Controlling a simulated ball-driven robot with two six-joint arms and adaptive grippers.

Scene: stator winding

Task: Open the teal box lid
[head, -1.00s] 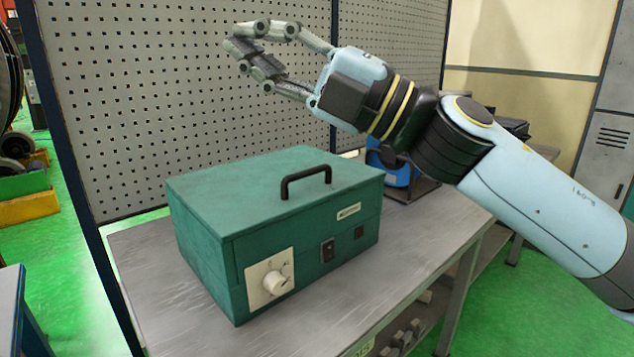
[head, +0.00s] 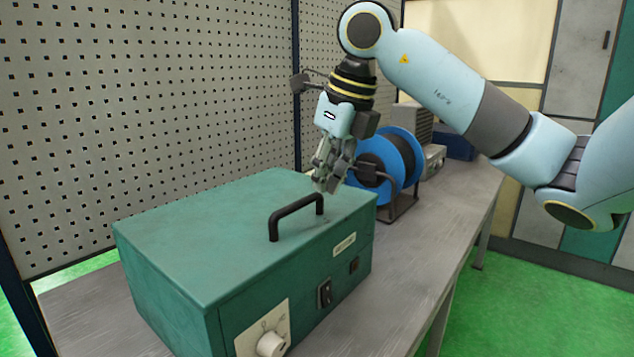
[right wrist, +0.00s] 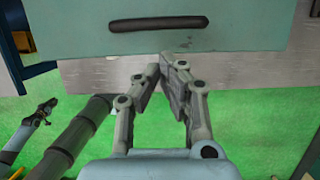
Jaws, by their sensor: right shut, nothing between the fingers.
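The teal box (head: 245,262) sits on the grey workbench with its lid (head: 200,235) down. A black handle (head: 295,216) stands up from the lid's top. My right gripper (head: 325,186) points down just behind the handle's right end in the head view; its fingers are shut and empty. Whether the fingertips touch the handle cannot be told. In the right wrist view, the gripper (right wrist: 165,68) shows with its fingers together, and the handle (right wrist: 158,23) lies beyond the fingertips on the lid (right wrist: 240,30).
The grey bench (head: 420,262) has free room in front and to the right of the box. A blue cable reel (head: 398,160) stands behind the box at the right. A perforated panel (head: 150,110) rises along the bench's back.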

